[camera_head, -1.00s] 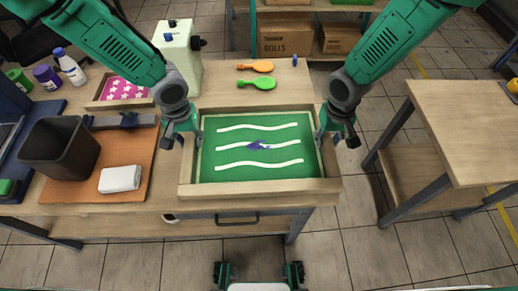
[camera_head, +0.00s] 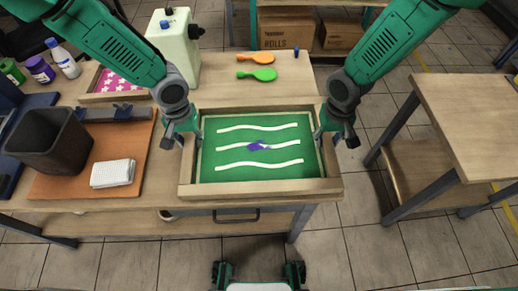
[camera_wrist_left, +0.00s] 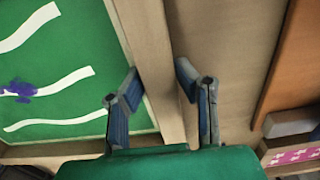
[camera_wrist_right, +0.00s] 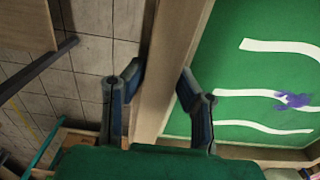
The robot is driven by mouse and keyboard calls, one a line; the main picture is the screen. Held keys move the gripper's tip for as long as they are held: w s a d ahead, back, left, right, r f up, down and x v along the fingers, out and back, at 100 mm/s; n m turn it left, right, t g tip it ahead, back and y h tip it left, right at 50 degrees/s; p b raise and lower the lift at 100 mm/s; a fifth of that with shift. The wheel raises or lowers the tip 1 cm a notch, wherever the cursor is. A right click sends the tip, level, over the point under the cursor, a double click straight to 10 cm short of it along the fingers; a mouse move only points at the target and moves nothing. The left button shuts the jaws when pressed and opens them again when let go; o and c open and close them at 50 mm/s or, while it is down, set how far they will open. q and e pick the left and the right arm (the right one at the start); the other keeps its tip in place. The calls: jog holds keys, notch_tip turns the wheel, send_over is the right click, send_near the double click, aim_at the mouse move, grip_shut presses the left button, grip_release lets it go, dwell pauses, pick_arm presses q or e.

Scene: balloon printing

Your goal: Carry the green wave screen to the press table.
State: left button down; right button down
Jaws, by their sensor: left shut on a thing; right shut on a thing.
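The green wave screen (camera_head: 259,172) is a wooden-framed green panel with white wavy bands and a purple smear, in the middle of the head view. My left gripper (camera_head: 184,141) is shut on its left frame side, and the left wrist view shows the fingers (camera_wrist_left: 158,95) astride the frame bar (camera_wrist_left: 160,70). My right gripper (camera_head: 335,138) is shut on its right frame side; the right wrist view shows its fingers (camera_wrist_right: 160,90) astride the bar (camera_wrist_right: 165,75). The screen is level in front of me, over the table's front edge. I cannot tell which table is the press table.
A wooden table (camera_head: 105,198) holds a dark bin (camera_head: 52,141), a white cloth (camera_head: 113,173), a pink star screen (camera_head: 118,81), a pale machine (camera_head: 175,48) and orange (camera_head: 258,57) and green (camera_head: 258,74) paddles. Another wooden table (camera_head: 475,110) stands right, across a floor gap (camera_head: 375,215).

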pick_arm(q)
jog(key=shift+f, duration=0.4)
pick_arm(e)
jog(key=shift+f, duration=0.4)
pick_arm(q)
jog(key=c, duration=1.6)
grip_release()
jog(key=shift+f+b, duration=0.2)
jog(key=shift+b, duration=0.2)
pick_arm(e)
jog(key=c, duration=1.6)
grip_release()
jog(key=shift+f, duration=0.15)
pick_arm(q)
jog(key=o, duration=0.4)
jog(key=shift+r, duration=0.15)
pick_arm(e)
jog(key=o, duration=0.4)
jog(key=shift+r, duration=0.2)
pick_arm(q)
notch_tip(320, 180, up, 12)
jog(key=shift+f, duration=0.1)
pick_arm(e)
notch_tip(320, 180, up, 12)
jog(key=shift+f, duration=0.15)
